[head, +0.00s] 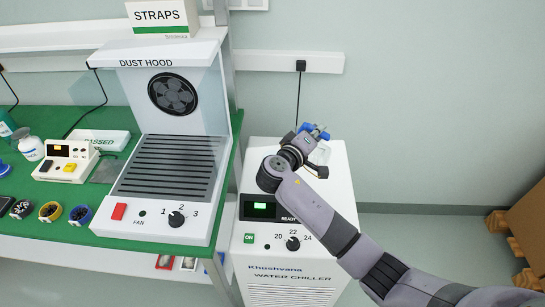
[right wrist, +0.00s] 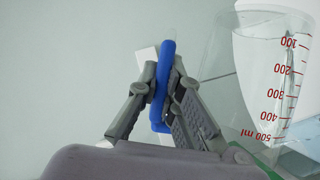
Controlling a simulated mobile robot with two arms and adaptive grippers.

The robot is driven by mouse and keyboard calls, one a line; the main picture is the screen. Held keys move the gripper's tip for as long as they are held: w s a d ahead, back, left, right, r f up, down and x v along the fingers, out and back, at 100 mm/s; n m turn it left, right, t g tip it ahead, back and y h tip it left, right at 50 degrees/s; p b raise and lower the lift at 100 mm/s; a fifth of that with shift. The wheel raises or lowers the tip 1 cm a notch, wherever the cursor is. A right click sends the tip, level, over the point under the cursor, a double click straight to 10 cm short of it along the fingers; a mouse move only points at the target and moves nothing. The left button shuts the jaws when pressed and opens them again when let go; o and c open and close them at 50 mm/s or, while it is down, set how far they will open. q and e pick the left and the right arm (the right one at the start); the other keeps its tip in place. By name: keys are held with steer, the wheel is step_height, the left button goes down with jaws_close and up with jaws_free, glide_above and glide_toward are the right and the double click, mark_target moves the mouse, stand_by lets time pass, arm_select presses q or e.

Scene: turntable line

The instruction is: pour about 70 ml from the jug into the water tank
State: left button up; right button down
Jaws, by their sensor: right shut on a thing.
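The jug is clear with red volume marks; its body (right wrist: 245,65) fills the right side of the right wrist view, and its marks appear upside down there. My right gripper (right wrist: 163,95) is shut on the jug's blue handle (right wrist: 164,70). In the head view my right gripper (head: 303,142) is over the top back of the white water chiller (head: 290,272), with blue of the handle (head: 318,132) showing beyond it. The jug's clear body is hard to make out there. The tank's opening and the water level cannot be told. My left gripper is out of view.
The dust hood (head: 170,160) stands on the green bench (head: 70,222) just left of the chiller. The chiller front has a lit green display and a dial (head: 292,243). A wall socket strip (head: 270,61) is behind. Brown boxes (head: 527,225) stand at far right.

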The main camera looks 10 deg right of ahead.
mark_target(327, 148)
steer(key=shift+w+a+r+n+h+p, duration=0.3)
steer(key=shift+a+r+n+p, duration=0.1)
steer(key=shift+a+r+n, duration=0.15)
stand_by(2.3)
steer(key=d+f+m+b, duration=0.1)
steer(key=s+d+f+m+y+b, duration=0.1)
steer(key=f, duration=0.1)
steer(key=d+f+m+b, duration=0.1)
steer(key=shift+s+f+y+b, duration=0.3)
steer(key=shift+f+b, duration=0.05)
steer(key=shift+f, duration=0.05)
steer(key=shift+d+r+m, duration=0.2)
steer(key=shift+d+m, duration=0.05)
steer(key=shift+f, duration=0.1)
steer(key=shift+s+d+f+m+y, duration=0.1)
steer(key=shift+d+f+m+y, duration=0.05)
steer(key=shift+f+m+y, duration=0.15)
stand_by(0.9)
steer(key=shift+s+d+f+b, duration=0.1)
steer(key=shift+d+f+b, duration=0.1)
steer(key=shift+f+b, duration=0.2)
steer(key=s+d+f+m+y+b, duration=0.1)
steer(key=d+f+m+y+b, duration=0.1)
steer(key=f, duration=0.3)
steer(key=s+d+f+m+t+y+b, duration=0.1)
steer(key=s+d+f+m+y+b, duration=0.1)
steer(key=d+f+m+b, duration=0.2)
steer(key=shift+d+f, duration=0.25)
steer(key=shift+f, duration=0.55)
